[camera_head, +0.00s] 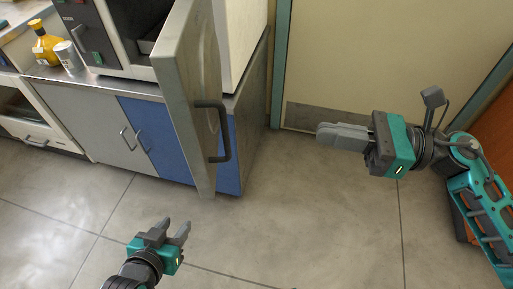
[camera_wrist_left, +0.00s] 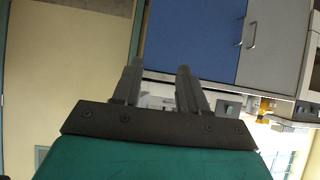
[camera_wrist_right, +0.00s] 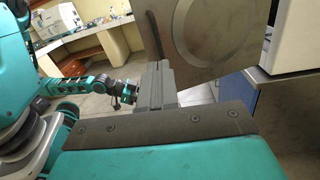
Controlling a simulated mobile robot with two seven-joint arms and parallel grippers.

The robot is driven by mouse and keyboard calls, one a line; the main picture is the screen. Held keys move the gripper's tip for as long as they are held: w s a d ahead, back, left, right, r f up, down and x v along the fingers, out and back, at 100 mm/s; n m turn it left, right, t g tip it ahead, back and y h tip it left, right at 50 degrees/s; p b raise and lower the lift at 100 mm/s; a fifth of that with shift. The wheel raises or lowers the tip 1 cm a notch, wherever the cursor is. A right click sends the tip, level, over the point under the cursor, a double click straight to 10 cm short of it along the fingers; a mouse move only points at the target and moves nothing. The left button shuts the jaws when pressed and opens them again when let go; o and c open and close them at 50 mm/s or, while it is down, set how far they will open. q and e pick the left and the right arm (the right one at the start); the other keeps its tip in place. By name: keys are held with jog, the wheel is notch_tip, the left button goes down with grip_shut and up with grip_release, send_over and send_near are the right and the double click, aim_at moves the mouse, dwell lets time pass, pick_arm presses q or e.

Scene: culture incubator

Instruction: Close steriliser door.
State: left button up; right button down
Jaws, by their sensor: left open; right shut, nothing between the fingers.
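The steriliser door (camera_head: 186,75) stands wide open, swung out from the steriliser (camera_head: 112,35) on the counter. Its dark bar handle (camera_head: 224,130) is on the right-facing side. The door with its round plate (camera_wrist_right: 222,25) also shows in the right wrist view, with the handle (camera_wrist_right: 157,40) beyond my fingertips. My right gripper (camera_head: 320,133) is shut and empty, to the right of the handle and apart from it. My left gripper (camera_head: 176,226) is open and empty, low in front of the cabinets, below the door and apart from it.
The counter (camera_head: 140,88) runs over grey and blue cabinets (camera_head: 150,130). A yellow bottle (camera_head: 45,45) and a light cup (camera_head: 68,57) stand on it left of the steriliser. A cream room door (camera_head: 370,60) is at the back. The floor (camera_head: 300,220) between my grippers is clear.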

jog(key=w+a+n+p, duration=0.1)
jog(key=w+a+p, duration=0.1)
jog(key=a, duration=1.1)
jog(key=shift+w+a+f+g+p, duration=0.2)
jog(key=shift+w+a+g+p, duration=0.05)
jog(key=shift+w+g+p, duration=0.2)
jog(key=shift+a+t+h, duration=0.15)
jog(key=shift+t+h, duration=0.1)
jog(key=shift+h, duration=0.05)
